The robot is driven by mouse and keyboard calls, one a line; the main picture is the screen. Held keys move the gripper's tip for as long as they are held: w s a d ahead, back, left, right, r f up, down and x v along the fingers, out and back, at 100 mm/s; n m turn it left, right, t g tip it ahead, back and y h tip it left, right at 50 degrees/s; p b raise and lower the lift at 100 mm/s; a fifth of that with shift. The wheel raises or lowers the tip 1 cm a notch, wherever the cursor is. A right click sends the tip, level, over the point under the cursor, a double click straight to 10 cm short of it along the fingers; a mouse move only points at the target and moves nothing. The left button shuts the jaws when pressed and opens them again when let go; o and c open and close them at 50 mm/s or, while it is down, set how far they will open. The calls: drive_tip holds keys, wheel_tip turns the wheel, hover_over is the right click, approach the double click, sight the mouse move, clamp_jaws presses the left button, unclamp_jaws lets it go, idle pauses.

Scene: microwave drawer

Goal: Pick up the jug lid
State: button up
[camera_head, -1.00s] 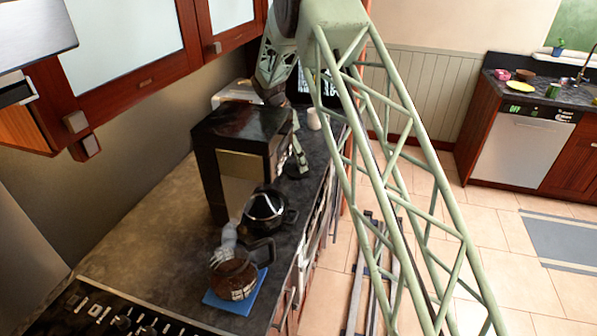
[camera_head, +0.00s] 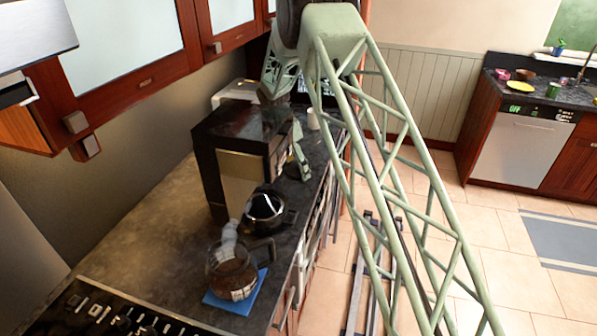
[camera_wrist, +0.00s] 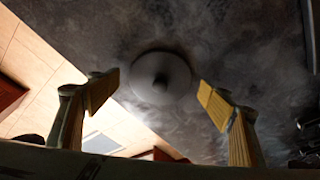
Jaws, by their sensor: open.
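A round grey lid with a dark knob (camera_wrist: 161,79) lies on the dark counter in the wrist view, slightly blurred. I take it to be the jug lid; I cannot make it out in the head view. My gripper (camera_wrist: 158,98) is open, with one yellow-padded finger on each side of the lid in the picture. The lid appears beyond the fingertips, and I see no contact. In the head view my gripper (camera_head: 300,158) is partly hidden beside the black machine. A glass jug (camera_head: 232,272) with dark contents stands on a blue mat.
The black box-shaped machine (camera_head: 240,150) stands close to the left of my gripper. A dark round pot (camera_head: 265,207) stands in front of it. A white cup (camera_head: 313,119) is farther back. The counter's edge runs along the right, with tiled floor (camera_head: 480,245) beyond.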

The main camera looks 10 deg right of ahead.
sight(297, 167)
drive_tip(key=shift+c, duration=0.8)
drive_tip(key=c, duration=0.7)
drive_tip(key=shift+r, duration=0.1)
drive_tip(key=shift+r, duration=4.95)
drive_tip(key=shift+w, duration=0.1)
